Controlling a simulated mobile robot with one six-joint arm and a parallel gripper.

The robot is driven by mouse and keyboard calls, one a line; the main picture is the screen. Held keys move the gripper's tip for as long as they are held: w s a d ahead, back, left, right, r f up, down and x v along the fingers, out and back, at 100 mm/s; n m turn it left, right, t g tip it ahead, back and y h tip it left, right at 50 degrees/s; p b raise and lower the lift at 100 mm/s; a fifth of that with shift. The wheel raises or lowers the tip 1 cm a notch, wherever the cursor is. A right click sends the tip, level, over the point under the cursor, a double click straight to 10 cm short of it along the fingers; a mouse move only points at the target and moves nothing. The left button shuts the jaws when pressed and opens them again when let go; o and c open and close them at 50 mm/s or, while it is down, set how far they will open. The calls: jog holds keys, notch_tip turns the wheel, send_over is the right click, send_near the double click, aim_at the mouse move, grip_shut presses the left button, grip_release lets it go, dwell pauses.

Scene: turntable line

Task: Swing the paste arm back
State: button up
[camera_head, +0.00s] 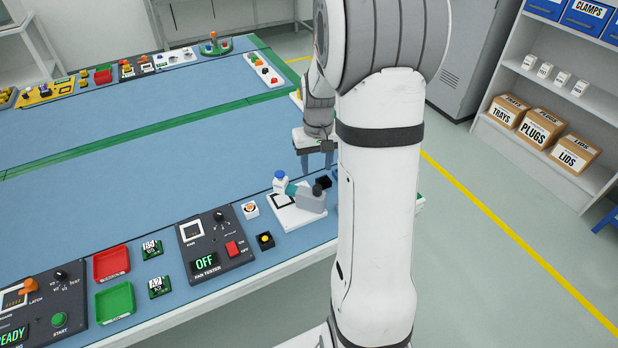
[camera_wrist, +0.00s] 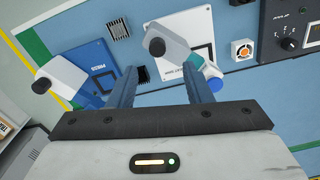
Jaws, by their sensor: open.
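The paste arm is a grey lever with a black knob and a teal section. In the head view the paste arm (camera_head: 308,199) lies across the right part of a white plate (camera_head: 290,219) with a black square outline. A white bottle with a blue cap (camera_head: 280,181) stands at its teal end. In the head view my gripper (camera_head: 319,162) hangs behind the plate. Whether a finger touches the arm cannot be told.
A press with a grey lever (camera_wrist: 62,78) and blue base stands left in the wrist view. A black finned block (camera_wrist: 118,28) lies between press and plate. A small fan (camera_head: 250,209) and the fan tester (camera_head: 214,243) stand left of the plate.

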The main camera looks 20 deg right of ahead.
aim_at(317, 187)
jog(key=shift+w+d+f, duration=0.15)
jog(key=shift+d+f, duration=0.1)
jog(key=shift+f, duration=0.6)
notch_tip(317, 187, down, 7)
jog(key=shift+r+p, duration=0.1)
jog(key=shift+p, duration=0.2)
jog(key=shift+c, duration=0.3)
